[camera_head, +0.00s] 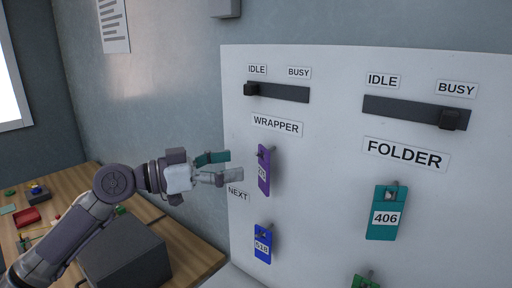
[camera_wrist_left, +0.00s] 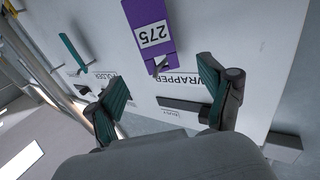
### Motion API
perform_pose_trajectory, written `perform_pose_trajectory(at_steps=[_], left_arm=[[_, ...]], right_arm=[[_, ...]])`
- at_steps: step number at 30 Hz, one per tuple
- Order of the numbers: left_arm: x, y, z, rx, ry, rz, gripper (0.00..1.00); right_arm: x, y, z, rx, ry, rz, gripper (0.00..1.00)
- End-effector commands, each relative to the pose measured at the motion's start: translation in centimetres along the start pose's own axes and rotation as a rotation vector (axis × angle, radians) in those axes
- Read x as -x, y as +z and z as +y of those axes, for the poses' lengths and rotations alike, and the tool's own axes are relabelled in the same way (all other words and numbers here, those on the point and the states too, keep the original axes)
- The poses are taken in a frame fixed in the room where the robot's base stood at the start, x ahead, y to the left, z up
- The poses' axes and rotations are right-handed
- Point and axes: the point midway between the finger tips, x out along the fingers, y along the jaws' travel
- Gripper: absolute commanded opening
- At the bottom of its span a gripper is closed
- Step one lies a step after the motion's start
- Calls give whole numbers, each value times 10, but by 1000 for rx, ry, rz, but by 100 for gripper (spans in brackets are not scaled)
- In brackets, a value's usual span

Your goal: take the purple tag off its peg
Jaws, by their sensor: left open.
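The purple tag (camera_head: 264,172) hangs on its peg (camera_head: 269,150) under the WRAPPER label on the white board. In the left wrist view the purple tag (camera_wrist_left: 139,35) reads 275 and sits at the top, just beyond the fingers, with its peg (camera_wrist_left: 160,67) showing at its lower end. My left gripper (camera_head: 232,168) is open and empty, its fingers pointing at the tag from the left. In the left wrist view the gripper's fingers (camera_wrist_left: 163,75) are spread apart with nothing between them. My right gripper is not in view.
A blue tag (camera_head: 263,245) hangs below the purple one, near the NEXT label. Two slider switches (camera_head: 280,93) are above. A wooden table (camera_head: 195,262) with a dark box (camera_head: 128,258) stands left.

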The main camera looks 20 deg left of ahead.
Motion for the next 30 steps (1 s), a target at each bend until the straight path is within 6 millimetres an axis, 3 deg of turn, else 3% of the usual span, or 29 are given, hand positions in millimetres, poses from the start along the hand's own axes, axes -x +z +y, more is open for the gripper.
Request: perform_pose_trajectory(at_steps=[1, 3, 10, 23, 30], left_arm=[[-11, -8, 1, 0, 4, 3, 81], [-24, -7, 1, 2, 3, 3, 81], [-56, -4, 0, 1, 1, 1, 81], [-66, 1, 1, -1, 0, -1, 81], [-66, 1, 1, -1, 1, -1, 45]], right_arm=[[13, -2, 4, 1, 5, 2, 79], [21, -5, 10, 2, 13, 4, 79], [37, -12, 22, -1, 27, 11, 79], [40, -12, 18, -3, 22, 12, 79], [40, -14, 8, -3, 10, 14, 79]])
